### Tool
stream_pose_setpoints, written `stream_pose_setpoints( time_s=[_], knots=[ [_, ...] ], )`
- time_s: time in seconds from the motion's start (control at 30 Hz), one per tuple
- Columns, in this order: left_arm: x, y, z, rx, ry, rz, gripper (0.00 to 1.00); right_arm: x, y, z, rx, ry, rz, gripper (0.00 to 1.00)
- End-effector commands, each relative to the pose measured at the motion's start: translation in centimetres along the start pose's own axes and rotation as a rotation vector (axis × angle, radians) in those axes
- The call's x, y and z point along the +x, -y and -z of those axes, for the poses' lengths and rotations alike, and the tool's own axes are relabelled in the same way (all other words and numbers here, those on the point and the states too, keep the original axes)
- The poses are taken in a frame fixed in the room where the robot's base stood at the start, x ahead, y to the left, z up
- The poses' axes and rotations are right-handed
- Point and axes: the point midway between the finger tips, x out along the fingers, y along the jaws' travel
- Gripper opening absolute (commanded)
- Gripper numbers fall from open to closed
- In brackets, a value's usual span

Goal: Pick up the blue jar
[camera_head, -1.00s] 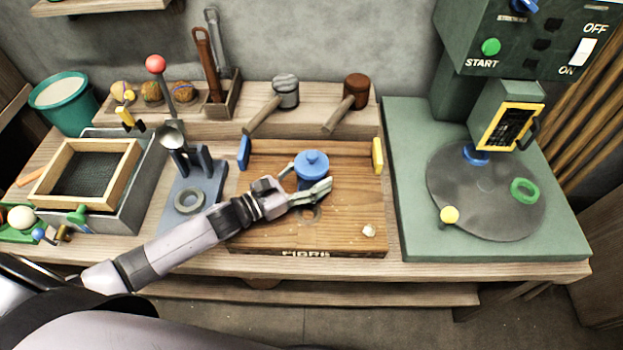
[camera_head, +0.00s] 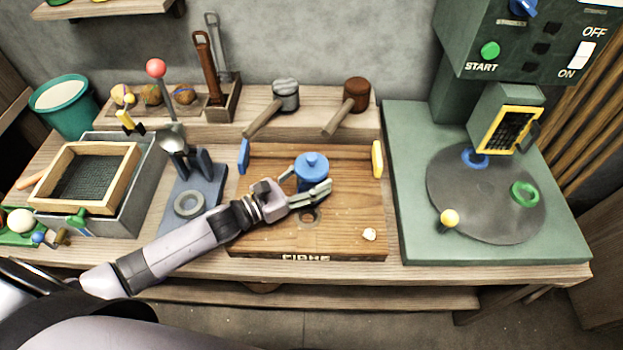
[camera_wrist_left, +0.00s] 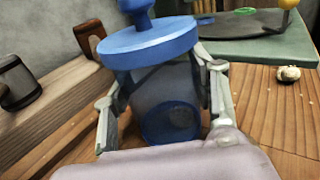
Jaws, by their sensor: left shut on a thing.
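The blue jar (camera_head: 311,167) has a round blue lid with a knob and a greyish, see-through body with a blue base. It stands upright at the wooden board (camera_head: 345,220), and I cannot tell whether it touches the board. My left gripper (camera_head: 306,188) is shut on the jar's body, below the lid. In the left wrist view the jar (camera_wrist_left: 152,45) is between the two fingers, one on each side. My right gripper is not in view.
Two mallets (camera_head: 285,95) (camera_head: 356,92) lie behind the board. A green machine (camera_head: 420,190) with a round plate stands at right. A grey stand (camera_head: 190,204) and a wood-framed tray (camera_head: 132,165) are at left. A small pale lump (camera_head: 369,234) lies on the board.

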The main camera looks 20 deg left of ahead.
Motion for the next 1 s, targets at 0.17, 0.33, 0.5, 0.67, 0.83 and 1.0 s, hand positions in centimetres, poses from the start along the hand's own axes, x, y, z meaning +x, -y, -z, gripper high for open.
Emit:
stream_pose_setpoints(
  time_s=[0.17, 0.33, 0.5, 0.67, 0.83, 1.0],
  knots=[
    [0.0, 0.0, -2.2, 0.004, 0.005, 0.002, 0.11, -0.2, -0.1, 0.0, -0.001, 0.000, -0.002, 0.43],
    [0.0, 0.0, -6.7, 0.008, 0.007, 0.004, 0.11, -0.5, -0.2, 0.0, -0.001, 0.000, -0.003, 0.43],
    [0.0, 0.0, -11.8, 0.009, 0.006, 0.004, 0.11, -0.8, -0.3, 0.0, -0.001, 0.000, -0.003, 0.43],
    [0.0, 0.0, -15.8, 0.010, 0.004, 0.003, 0.11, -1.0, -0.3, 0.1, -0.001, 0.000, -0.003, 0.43],
    [0.0, 0.0, -18.5, 0.006, 0.003, 0.002, 0.11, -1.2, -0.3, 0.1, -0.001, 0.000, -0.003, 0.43],
    [-0.2, 0.4, -20.5, 0.003, 0.003, 0.002, 0.11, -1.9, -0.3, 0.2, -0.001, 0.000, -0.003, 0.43]
  ],
)
